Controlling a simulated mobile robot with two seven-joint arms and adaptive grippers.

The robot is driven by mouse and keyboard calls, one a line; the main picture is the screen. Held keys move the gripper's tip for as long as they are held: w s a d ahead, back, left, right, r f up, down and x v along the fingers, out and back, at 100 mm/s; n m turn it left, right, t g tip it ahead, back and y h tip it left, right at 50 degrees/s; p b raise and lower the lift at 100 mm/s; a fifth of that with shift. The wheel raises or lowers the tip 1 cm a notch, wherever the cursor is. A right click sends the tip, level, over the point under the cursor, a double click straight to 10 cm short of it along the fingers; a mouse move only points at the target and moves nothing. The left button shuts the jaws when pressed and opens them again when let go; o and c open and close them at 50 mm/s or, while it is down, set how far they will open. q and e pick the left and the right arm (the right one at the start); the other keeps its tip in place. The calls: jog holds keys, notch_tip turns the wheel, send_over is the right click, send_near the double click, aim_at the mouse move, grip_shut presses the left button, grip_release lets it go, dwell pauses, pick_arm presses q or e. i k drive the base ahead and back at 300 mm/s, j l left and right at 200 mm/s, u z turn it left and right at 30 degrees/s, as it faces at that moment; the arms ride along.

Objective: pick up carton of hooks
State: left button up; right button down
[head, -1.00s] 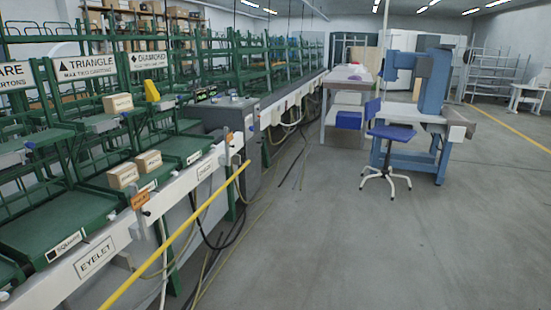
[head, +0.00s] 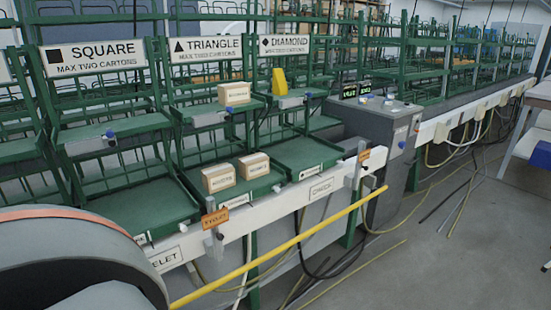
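Three small tan cartons show in the head view, and their printed labels are too small to read. One carton (head: 234,93) sits on the upper shelf under the TRIANGLE sign (head: 207,49). A second carton (head: 219,178) and a third carton (head: 254,166) sit side by side on the lower green tray (head: 234,197) of the same bay. I cannot tell which carton holds hooks. Neither of my grippers is in view. A large rounded grey part with an orange band, apparently mine, fills the lower left corner.
The SQUARE bay's lower tray (head: 140,207) and the DIAMOND bay's lower tray (head: 309,154) look empty. A yellow object (head: 279,81) stands on the DIAMOND upper shelf. A yellow rail (head: 290,243) runs along the front. A grey control box (head: 385,125) stands right. Cables lie on the floor.

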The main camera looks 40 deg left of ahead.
aim_at(250, 166)
jog(key=i+u, duration=0.15)
jog(key=i, duration=0.6)
jog(key=i+l+u, duration=0.15)
jog(key=i, duration=0.55)
jog(key=i+l+u, duration=0.15)
jog(key=i+u, duration=0.3)
jog(key=i+l+u, duration=0.25)
jog(key=u, duration=0.25)
jog(key=i+l+u, duration=0.3)
jog(key=l+u, duration=0.15)
jog(key=i+l+u, duration=0.15)
jog(key=l+u, duration=0.3)
